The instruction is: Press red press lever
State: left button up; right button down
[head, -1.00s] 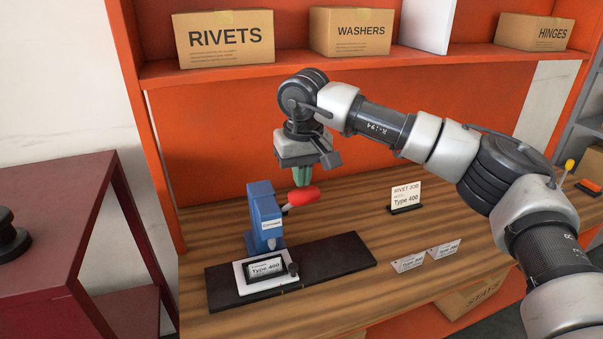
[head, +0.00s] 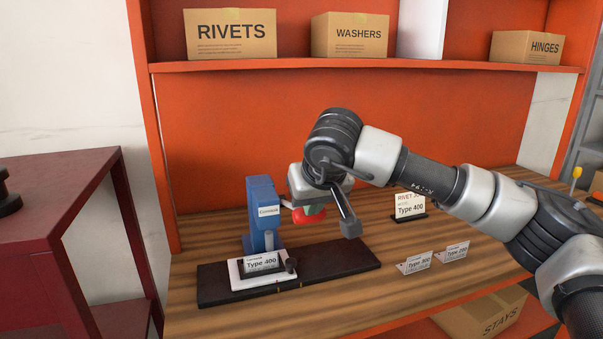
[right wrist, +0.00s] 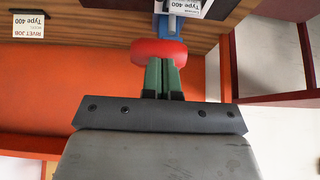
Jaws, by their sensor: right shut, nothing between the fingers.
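The blue press (head: 262,205) stands on a dark base board (head: 335,276) on the wooden bench. Its red lever knob (head: 304,217) sticks out to the right, low beside the press body. My right gripper (head: 314,209) is over the knob, its green fingers mostly hidden behind my wrist. In the right wrist view the green fingers (right wrist: 163,65) are shut together with nothing between them, and their tips meet the red knob (right wrist: 157,50). A white holder with a "Type 400" label (head: 262,263) lies below the press head. My left gripper is not in view.
A "RIVET JOB Type 400" sign (head: 409,206) stands on the bench to the right. A shelf with boxes (head: 230,34) runs above. A dark red table (head: 70,190) is at the left.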

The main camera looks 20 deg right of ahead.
pick_arm(q)
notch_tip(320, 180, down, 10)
jog(key=b, duration=0.8)
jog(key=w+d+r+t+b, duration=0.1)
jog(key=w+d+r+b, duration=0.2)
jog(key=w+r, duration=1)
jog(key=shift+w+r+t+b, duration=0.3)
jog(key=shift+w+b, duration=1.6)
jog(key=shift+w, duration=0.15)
pick_arm(e)
notch_tip(320, 180, down, 12)
jog(key=s+t, duration=0.2)
jog(key=t, duration=0.1)
jog(key=shift+s+t, duration=0.3)
jog(key=shift+s, duration=0.05)
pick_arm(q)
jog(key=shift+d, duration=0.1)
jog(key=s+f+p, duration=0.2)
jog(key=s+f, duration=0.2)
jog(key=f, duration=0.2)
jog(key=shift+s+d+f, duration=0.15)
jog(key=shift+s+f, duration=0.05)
pick_arm(e)
jog(key=r+v, duration=0.1)
jog(key=v, duration=1.2)
jog(key=shift+r, duration=0.15)
